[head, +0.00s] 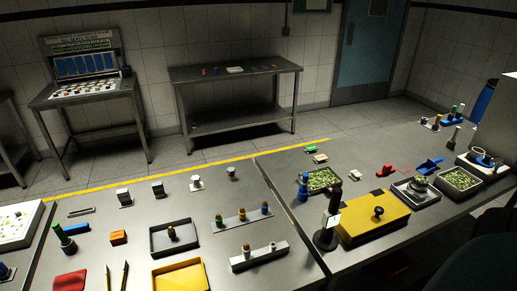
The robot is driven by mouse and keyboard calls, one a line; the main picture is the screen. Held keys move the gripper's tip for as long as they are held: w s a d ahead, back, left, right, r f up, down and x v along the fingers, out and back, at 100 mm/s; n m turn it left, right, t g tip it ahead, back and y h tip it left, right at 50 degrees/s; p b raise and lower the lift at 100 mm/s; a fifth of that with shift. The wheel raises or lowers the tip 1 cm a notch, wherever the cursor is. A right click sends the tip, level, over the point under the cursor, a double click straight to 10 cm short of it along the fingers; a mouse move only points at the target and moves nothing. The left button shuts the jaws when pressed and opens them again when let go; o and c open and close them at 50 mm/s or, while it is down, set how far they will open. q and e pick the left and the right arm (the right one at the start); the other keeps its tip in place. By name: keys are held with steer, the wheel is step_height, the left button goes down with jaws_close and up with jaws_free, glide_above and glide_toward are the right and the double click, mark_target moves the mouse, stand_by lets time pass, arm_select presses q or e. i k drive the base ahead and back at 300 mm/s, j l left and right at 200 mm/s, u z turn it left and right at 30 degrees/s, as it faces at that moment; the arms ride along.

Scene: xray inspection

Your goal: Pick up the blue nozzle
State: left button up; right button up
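Several small blue items are in view, and I cannot tell for sure which is the blue nozzle. A blue upright piece (303,188) stands by the left edge of the right-hand table, beside a tray of green bits. A small blue-topped piece (265,209) stands at the right end of a grey rack (241,220) on the left-hand table. Another blue piece (5,270) is partly cut off at the left picture edge. Neither of my grippers is in view.
A grey tray (154,251) holds a small brass-coloured piece, with a yellow tray (203,285) in front. A yellow box (372,222) with a black knob and a dark stand (325,240) are on the right-hand table. A blue scoop (430,165) lies farther back.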

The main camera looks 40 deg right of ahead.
mark_target(264, 206)
steer(key=z, duration=1.3)
